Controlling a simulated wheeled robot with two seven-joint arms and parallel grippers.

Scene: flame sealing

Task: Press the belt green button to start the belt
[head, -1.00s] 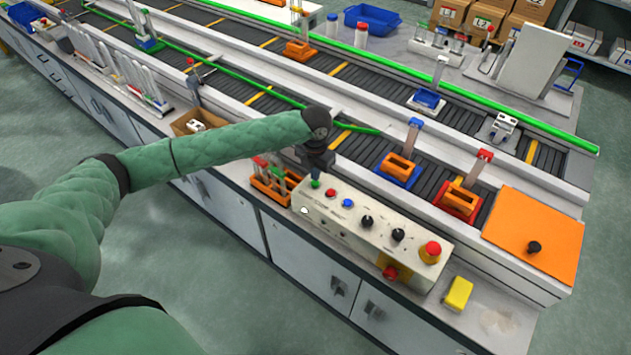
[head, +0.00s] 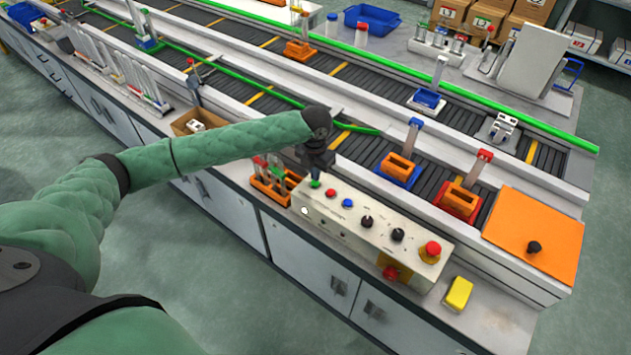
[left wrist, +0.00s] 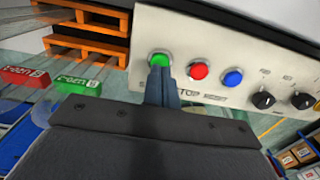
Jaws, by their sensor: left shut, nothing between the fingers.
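The white control panel (head: 372,245) stands on the bench's front edge beside the belt (head: 345,150). Its green button (head: 315,184) is at the left end, followed by a red button (head: 330,193) and a blue button (head: 347,203). My left gripper (head: 315,176) is shut and empty, pointing down at the green button. In the left wrist view its closed fingertips (left wrist: 160,72) overlap the lower part of the green button (left wrist: 159,59); I cannot tell whether they touch it. My right gripper is not in view.
An orange rack (head: 270,185) with tubes stands just left of the panel. A red emergency knob (head: 431,250) sits at the panel's right end. A yellow block (head: 458,293) and an orange plate (head: 533,235) lie farther right. Orange and blue carriers sit on the belt.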

